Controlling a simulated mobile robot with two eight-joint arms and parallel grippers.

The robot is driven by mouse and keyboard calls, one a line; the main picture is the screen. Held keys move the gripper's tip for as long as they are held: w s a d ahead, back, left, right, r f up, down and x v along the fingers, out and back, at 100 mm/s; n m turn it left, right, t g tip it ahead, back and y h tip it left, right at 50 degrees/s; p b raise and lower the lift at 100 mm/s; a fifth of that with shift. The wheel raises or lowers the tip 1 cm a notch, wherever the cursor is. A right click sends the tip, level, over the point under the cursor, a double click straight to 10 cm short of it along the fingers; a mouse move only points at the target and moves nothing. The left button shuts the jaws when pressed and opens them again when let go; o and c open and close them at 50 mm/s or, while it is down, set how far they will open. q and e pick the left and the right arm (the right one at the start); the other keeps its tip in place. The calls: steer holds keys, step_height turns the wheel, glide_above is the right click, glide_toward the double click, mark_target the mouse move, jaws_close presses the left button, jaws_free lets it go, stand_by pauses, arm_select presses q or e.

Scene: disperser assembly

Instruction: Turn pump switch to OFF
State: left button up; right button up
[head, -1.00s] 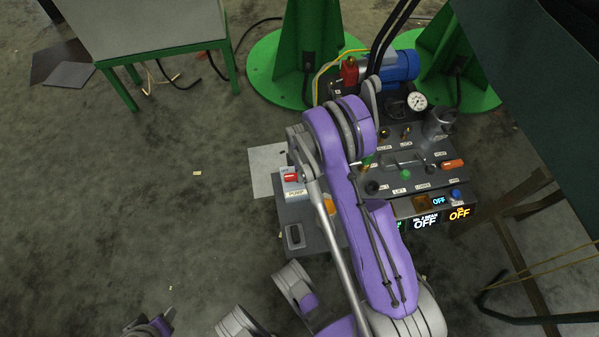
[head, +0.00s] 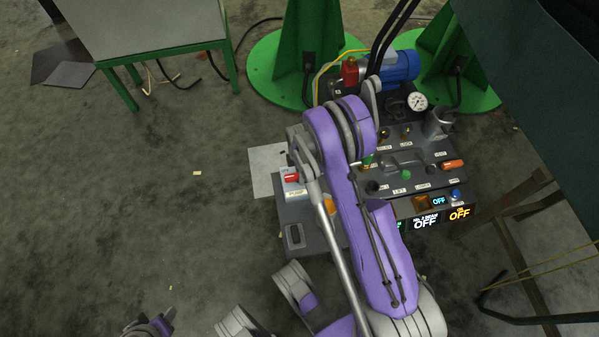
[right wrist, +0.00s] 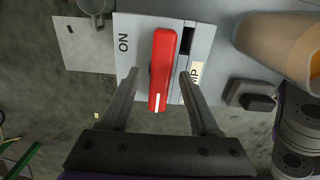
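The pump switch has a red lever (right wrist: 163,70) with a white mark at its lower end, on a grey plate marked ON at left. The lever points down in the right wrist view. My right gripper (right wrist: 159,72) is open, with one finger on each side of the lever and a visible gap to both. In the head view the red switch (head: 291,177) shows above its label, left of my purple right arm, which hides the right gripper.
A control panel (head: 405,178) with several knobs, a gauge (head: 416,102) and displays reading OFF stands right of the arm. An orange cylinder (right wrist: 280,45) is close on the right in the wrist view. The floor (head: 130,200) at left is mostly clear.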

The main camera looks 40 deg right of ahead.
arm_select(q)
steer(key=p+v, duration=0.3)
steer(key=shift+w+r, duration=0.25)
arm_select(e)
step_height(320, 180, up, 11)
steer(key=shift+f, duration=0.1)
stand_by(0.4)
steer(key=s+a+r+m+t, duration=0.2)
steer(key=s+a+r+m, duration=0.35)
steer(key=a+r, duration=0.6)
steer(key=s+a+r+m+t, duration=0.1)
steer(key=s+a+r+m, duration=0.2)
steer(key=s, duration=0.4)
steer(key=s+a+r+m+t, duration=0.1)
steer(key=s+a+r+m, duration=0.25)
steer(key=s, duration=0.35)
arm_select(q)
step_height(320, 180, up, 24)
steer(key=w+t+p, duration=0.1)
steer(key=p, duration=2)
steer(key=shift+w, duration=0.2)
arm_select(e)
step_height(320, 180, up, 24)
steer(key=w+t, duration=0.1)
steer(key=w, duration=0.1)
steer(key=shift+d, duration=0.2)
